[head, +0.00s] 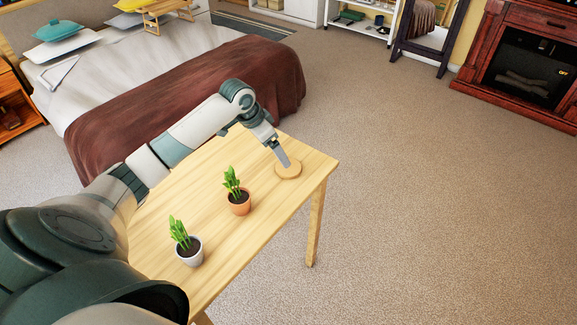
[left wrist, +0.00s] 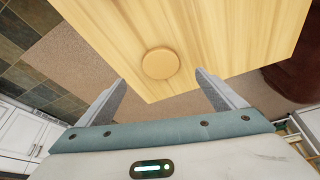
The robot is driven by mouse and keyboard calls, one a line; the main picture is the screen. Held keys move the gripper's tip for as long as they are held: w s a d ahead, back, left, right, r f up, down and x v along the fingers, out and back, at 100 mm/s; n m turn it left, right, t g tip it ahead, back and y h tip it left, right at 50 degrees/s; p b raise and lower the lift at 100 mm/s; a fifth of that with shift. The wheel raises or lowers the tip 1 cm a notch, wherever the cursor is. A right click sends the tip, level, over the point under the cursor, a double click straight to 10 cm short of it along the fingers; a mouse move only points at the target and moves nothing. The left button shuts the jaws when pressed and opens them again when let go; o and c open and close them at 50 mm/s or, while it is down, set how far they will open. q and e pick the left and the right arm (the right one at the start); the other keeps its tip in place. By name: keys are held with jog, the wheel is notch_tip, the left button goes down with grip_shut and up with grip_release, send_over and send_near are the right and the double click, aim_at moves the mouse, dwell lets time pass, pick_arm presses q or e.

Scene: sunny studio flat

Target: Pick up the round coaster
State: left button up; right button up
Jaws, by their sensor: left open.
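The round coaster (head: 288,170) is a flat wooden disc on the light wooden table (head: 205,165), near its far right corner. In the left wrist view the coaster (left wrist: 160,63) lies flat near the table edge, ahead of and between my fingers. My left gripper (head: 284,158) is over the coaster in the head view, fingers pointing down at it. In the left wrist view the left gripper (left wrist: 163,90) is open with nothing between its fingers. From these views I cannot tell the exact height of the fingertips above the coaster. My right gripper is not in view.
A plant in a terracotta pot (head: 239,206) and a plant in a white pot (head: 190,254) stand on the table, left of the coaster. A bed with a brown blanket (head: 270,75) is behind the table. Carpet (head: 430,200) to the right is clear.

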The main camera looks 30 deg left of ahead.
aim_at(282, 170)
pick_arm(q)
jog(key=p+x, duration=0.1)
jog(key=x, duration=0.3)
jog(key=shift+f, duration=0.1)
jog(key=shift+w+d+f, duration=0.1)
jog(key=shift+w+f, duration=0.15)
jog(key=shift+f, duration=0.35)
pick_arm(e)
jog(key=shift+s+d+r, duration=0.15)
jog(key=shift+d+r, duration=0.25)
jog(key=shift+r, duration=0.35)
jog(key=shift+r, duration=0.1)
pick_arm(q)
jog(key=shift+w+d+f+p, duration=0.25)
jog(key=shift+w+f+p, duration=0.35)
jog(key=shift+f+p, duration=0.15)
jog(key=shift+p+x, duration=0.35)
jog(key=shift+x, duration=0.55)
jog(key=shift+w+f, duration=0.35)
jog(key=shift+f, duration=0.3)
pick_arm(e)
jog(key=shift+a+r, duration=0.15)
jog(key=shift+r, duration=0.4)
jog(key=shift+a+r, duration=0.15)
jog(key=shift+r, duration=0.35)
pick_arm(q)
jog(key=shift+d, duration=0.1)
